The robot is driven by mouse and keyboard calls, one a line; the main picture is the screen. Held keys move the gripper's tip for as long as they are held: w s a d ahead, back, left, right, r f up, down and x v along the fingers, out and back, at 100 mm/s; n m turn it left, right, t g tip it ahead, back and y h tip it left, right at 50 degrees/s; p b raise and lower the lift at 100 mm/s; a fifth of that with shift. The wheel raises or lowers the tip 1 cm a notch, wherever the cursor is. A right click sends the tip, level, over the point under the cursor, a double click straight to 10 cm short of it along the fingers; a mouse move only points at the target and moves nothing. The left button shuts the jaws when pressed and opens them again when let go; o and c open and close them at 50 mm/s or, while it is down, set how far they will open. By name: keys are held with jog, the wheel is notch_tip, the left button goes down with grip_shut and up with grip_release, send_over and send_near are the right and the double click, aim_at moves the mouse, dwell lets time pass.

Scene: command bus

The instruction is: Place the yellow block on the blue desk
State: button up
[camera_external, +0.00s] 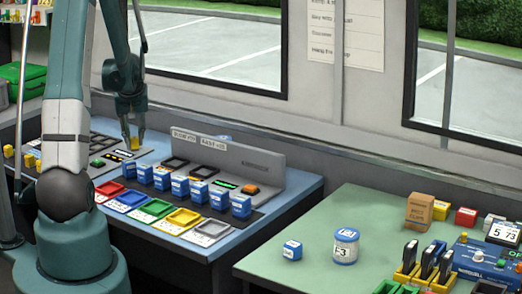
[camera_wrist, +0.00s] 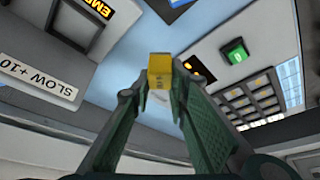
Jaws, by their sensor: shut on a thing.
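My gripper (camera_external: 134,138) is shut on a small yellow block (camera_external: 135,143), low over the back left part of the blue desk (camera_external: 300,184). In the wrist view the yellow block (camera_wrist: 160,70) sits between the two fingertips of my gripper (camera_wrist: 160,84), with blue surface behind it. I cannot tell whether the block touches the surface below. More yellow blocks (camera_external: 31,160) stand at the far left of the external view.
Colored trays (camera_external: 156,210) and a row of blue-and-white blocks (camera_external: 195,190) fill the middle of the desk. A grey upright panel (camera_external: 240,160) stands behind them. A lit green button (camera_wrist: 235,51) and a keypad (camera_wrist: 250,101) are near my gripper. A green table (camera_external: 310,230) stands at right.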

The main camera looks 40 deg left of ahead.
aim_at(134, 139)
jog(key=shift+f, duration=1.2)
jog(key=shift+f, duration=0.15)
jog(key=shift+f+b, duration=0.45)
jog(key=shift+f, duration=1.3)
jog(key=shift+f, duration=0.1)
jog(key=o, duration=0.9)
jog(key=shift+o, duration=0.2)
jog(key=shift+p+v, duration=0.9)
jog(key=shift+v, duration=5.25)
